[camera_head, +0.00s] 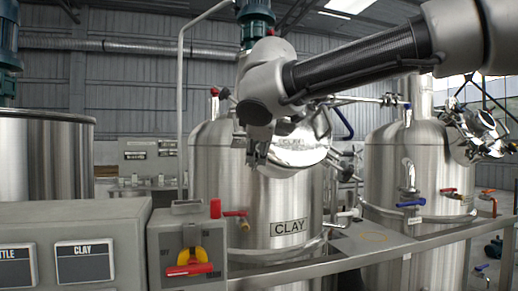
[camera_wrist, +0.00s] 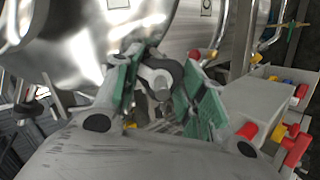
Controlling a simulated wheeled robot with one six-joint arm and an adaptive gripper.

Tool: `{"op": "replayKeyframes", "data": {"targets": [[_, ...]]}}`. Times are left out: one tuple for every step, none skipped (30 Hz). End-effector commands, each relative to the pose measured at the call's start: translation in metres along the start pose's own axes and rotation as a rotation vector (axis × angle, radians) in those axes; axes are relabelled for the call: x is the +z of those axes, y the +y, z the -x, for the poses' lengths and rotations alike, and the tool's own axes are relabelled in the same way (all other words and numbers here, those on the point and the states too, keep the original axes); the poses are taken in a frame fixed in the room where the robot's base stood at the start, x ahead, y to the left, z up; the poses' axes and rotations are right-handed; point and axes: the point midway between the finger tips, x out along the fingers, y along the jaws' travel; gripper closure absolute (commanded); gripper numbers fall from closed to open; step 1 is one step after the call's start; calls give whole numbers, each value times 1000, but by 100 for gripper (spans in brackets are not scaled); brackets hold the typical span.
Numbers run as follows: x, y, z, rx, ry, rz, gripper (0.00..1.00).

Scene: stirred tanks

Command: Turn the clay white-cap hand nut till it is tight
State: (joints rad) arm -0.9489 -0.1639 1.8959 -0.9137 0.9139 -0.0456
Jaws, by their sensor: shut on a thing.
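The steel tank labelled CLAY (camera_head: 290,228) stands in the middle of the head view, with its shiny round manway lid (camera_head: 303,150) facing me. My gripper (camera_head: 259,150) is at the left edge of that lid, below my arm. In the wrist view, the green-padded fingers of my gripper (camera_wrist: 165,98) stand on either side of a pale and dark grey hand nut (camera_wrist: 160,76) at the lid's rim. The gripper is shut on this nut. Its cap is partly covered by the fingers, and I cannot tell how tight it is.
A second steel tank (camera_head: 388,165) stands to the right. A grey control box with a red and yellow switch (camera_head: 187,262) is at the front. A metal rail (camera_head: 400,246) runs across the front right. A red-handled valve (camera_head: 236,214) sits low on the left of the CLAY tank.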

Motion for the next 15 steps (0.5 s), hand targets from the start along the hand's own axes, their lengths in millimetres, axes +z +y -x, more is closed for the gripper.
{"op": "replayKeyframes", "data": {"targets": [[0, 0, 0, -6, -2, -28, 83], [0, 0, 0, -10, -2, -46, 83], [0, 0, 0, -14, -2, -67, 83], [0, 0, 0, -17, -2, -82, 83], [0, 0, -1, -19, -2, -95, 83], [1, 0, -1, -22, -3, -112, 83], [1, 0, -1, -24, -3, -124, 83], [1, 0, -1, -26, -3, -134, 83], [1, 0, -1, -29, -3, -146, 83], [1, 0, -1, -30, -3, -155, 83], [1, 0, -1, -31, -3, -162, 83], [1, 0, -1, -33, -3, -170, 83], [1, 0, -1, -34, -3, -174, 83], [1, 0, -1, -34, -3, -178, 83], [1, 0, -1, -35, -3, -182, 83]]}}
